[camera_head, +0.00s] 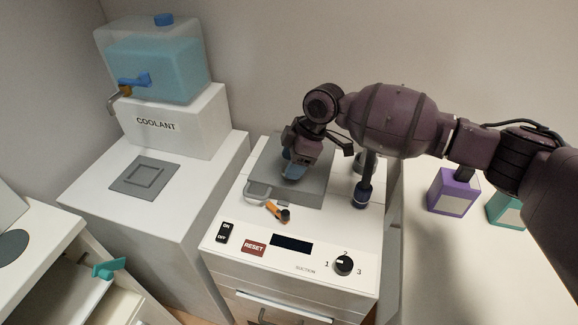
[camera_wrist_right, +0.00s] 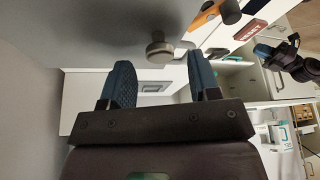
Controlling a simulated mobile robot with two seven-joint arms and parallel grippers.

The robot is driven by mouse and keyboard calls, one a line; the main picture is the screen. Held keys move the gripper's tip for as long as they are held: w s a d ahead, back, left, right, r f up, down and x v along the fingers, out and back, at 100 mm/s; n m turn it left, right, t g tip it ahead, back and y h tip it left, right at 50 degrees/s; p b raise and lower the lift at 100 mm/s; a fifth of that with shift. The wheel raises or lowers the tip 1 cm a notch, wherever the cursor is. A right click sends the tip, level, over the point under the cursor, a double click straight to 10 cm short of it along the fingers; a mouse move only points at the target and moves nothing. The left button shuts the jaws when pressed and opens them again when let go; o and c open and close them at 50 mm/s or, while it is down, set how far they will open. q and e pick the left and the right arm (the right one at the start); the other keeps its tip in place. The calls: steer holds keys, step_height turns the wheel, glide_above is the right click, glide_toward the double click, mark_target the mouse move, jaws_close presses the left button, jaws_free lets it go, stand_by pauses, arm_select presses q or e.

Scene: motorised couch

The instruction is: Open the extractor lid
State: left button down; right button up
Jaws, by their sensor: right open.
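The extractor is a white cabinet (camera_head: 225,205) with a grey lid (camera_head: 312,193) on its top, which looks flat and shut. My right gripper (camera_head: 293,172) is over the lid, blue fingers pointing down; contact cannot be told. In the wrist view its fingers (camera_wrist_right: 162,82) are apart with nothing between them; a round metal end (camera_wrist_right: 160,48) shows beyond them.
A panel has an on/off switch (camera_head: 223,232), a red reset button (camera_head: 254,248) and a dial (camera_head: 344,265). A dark upright fitting (camera_head: 362,194) stands right of the lid. A coolant tank (camera_head: 150,75) is at left; purple (camera_head: 453,190) and teal containers are at right.

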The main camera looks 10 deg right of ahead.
steer(key=shift+x, duration=0.95)
steer(key=shift+r, duration=0.1)
jaws_close()
